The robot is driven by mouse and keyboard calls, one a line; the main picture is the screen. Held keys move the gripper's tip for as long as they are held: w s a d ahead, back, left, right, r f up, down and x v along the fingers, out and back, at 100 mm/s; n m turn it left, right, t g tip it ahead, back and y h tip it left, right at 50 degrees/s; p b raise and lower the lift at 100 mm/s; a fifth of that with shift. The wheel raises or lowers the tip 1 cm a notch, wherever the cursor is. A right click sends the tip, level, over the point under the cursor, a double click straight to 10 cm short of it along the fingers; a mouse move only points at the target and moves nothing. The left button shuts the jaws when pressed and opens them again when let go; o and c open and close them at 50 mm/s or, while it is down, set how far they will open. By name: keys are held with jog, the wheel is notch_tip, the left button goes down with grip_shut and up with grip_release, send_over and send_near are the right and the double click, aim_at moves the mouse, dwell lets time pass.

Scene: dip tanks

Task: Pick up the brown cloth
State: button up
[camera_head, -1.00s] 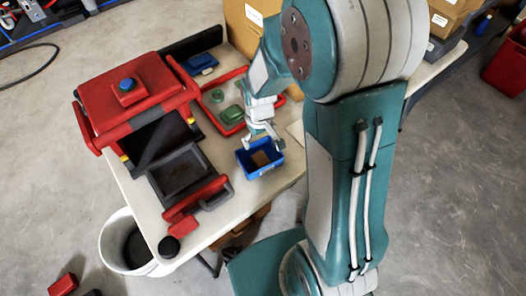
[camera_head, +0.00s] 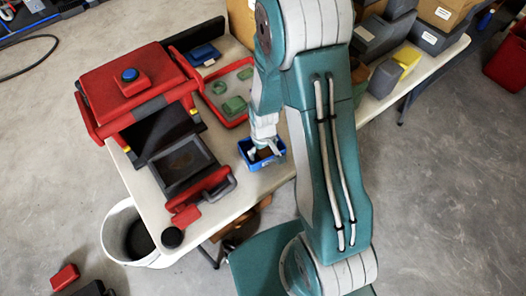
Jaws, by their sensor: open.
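The brown cloth (camera_head: 264,153) lies inside a small blue bin (camera_head: 259,163) on the white table. Only a small brown patch of it shows. My gripper (camera_head: 265,150) is open and reaches down into the bin's opening, at or just above the cloth. The fingertips are small and partly hidden by the gripper itself, so I cannot tell whether they touch the cloth.
The red machine with a dark tray (camera_head: 182,163) stands left of the bin. Behind the bin is a red-rimmed tray (camera_head: 232,118) with green pieces. Grey bins and a yellow piece (camera_head: 407,60) stand at the back right. A white bucket (camera_head: 117,238) is on the floor.

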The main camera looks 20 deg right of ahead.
aim_at(263, 150)
jog(key=shift+a, duration=0.1)
jog(key=shift+c, duration=0.3)
jog(key=c, duration=0.9)
jog(key=shift+o, duration=0.2)
jog(key=shift+r, duration=0.1)
jog(key=shift+r, duration=4.9)
jog(key=shift+c, duration=0.2)
